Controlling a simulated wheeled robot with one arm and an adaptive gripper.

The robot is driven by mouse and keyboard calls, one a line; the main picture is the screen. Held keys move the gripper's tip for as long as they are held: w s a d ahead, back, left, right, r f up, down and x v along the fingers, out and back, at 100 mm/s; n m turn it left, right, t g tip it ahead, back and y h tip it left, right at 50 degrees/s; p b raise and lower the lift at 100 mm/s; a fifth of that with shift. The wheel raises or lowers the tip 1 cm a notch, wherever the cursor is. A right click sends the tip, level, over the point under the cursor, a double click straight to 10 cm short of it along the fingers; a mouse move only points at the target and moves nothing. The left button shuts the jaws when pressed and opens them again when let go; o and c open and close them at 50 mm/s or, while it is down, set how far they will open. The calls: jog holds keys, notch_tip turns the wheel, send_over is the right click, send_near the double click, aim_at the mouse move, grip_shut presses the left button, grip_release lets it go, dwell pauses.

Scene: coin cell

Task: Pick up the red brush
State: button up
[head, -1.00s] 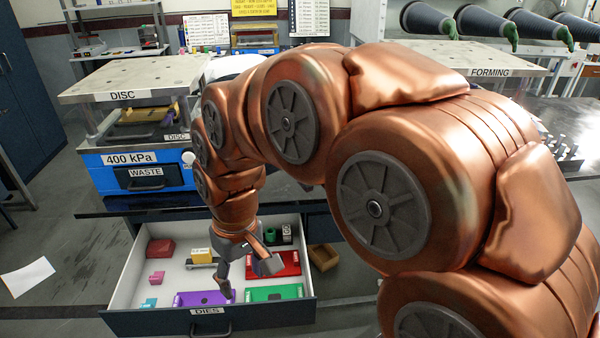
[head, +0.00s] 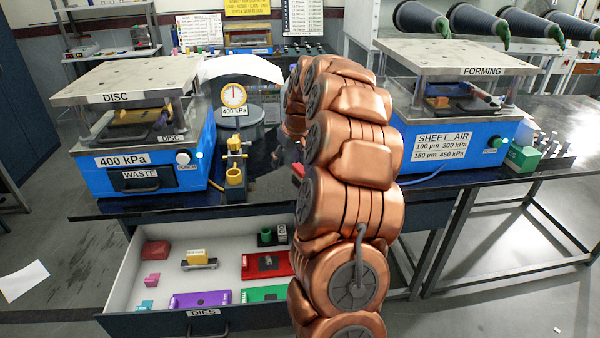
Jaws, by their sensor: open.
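I cannot make out a red brush for certain. A small red thing (head: 298,170) shows on the dark bench, mostly hidden behind my arm; its shape cannot be told. In the forming press, a dark, slim item with a reddish part (head: 486,96) lies slanted, too small to identify. My arm rises in front of the bench and bends away at the top. My gripper is hidden behind the arm's own links, so its fingers and anything near them do not show.
The open dies drawer (head: 210,222) holds a dark red block (head: 157,250), a red die (head: 256,272), a purple die (head: 183,301) and other pieces. The disc press (head: 85,165) stands left on the bench, the forming press (head: 475,155) right. A gauge (head: 234,96) and yellow fixture (head: 236,180) stand between.

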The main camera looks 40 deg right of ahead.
send_over(300, 167)
jog(key=s+a, duration=0.1)
jog(key=s, duration=0.1)
jog(key=shift+s+a+f+m+h, duration=0.2)
jog(key=shift+f+m+h, duration=0.1)
jog(key=shift+f, duration=0.35)
jog(key=shift+w+d+f, duration=0.1)
jog(key=shift+d+f, duration=0.1)
jog(key=shift+d+p+x, duration=0.15)
jog(key=shift+p+x, duration=0.7)
jog(key=shift+x, duration=1)
jog(key=shift+d+p+x, duration=0.15)
jog(key=shift+p+x, duration=0.7)
jog(key=shift+x, duration=1.05)
grip_shut()
